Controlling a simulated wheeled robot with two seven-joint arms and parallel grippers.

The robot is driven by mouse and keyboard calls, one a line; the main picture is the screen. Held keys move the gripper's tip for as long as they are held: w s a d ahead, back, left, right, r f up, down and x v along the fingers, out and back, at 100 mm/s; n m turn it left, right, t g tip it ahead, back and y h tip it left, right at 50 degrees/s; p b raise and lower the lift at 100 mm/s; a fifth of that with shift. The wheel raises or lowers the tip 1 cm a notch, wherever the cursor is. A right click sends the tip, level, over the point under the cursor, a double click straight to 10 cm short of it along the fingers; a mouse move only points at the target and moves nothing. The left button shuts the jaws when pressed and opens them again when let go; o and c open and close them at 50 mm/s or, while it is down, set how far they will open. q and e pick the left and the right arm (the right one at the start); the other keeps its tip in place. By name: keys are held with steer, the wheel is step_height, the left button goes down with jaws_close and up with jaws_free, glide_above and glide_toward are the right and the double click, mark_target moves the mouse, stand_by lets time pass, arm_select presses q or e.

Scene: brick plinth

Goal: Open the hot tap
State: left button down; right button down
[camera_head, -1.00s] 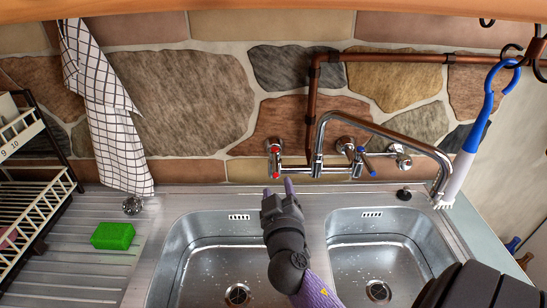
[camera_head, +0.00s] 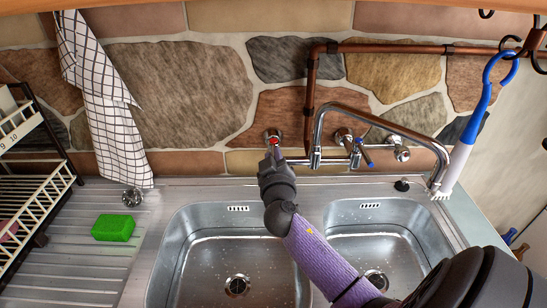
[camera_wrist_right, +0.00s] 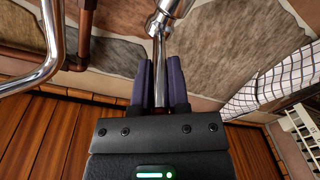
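The hot tap (camera_head: 273,136), with a red mark, is at the left end of the chrome mixer (camera_head: 315,158) on the stone wall. My right gripper (camera_head: 272,154) is at this tap in the head view, hiding its lower part. In the right wrist view, the chrome tap lever (camera_wrist_right: 158,72) runs between the two dark purple fingers of this gripper (camera_wrist_right: 158,85), with a finger close on each side. I cannot tell whether the fingers press on it. The cold tap (camera_head: 355,150), with a blue mark, is right of the spout's base. My left gripper is not in view.
A double steel sink (camera_head: 205,225) lies below. The curved spout (camera_head: 400,125) arches to the right. A green sponge (camera_head: 113,228) is on the drainer at left. A checked towel (camera_head: 100,100) hangs on the wall. A blue-handled brush (camera_head: 475,120) hangs at right.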

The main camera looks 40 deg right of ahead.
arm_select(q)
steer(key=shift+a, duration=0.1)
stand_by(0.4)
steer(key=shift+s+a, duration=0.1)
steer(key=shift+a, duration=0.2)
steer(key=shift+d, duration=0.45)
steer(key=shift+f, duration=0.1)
arm_select(e)
steer(key=shift+f, duration=0.1)
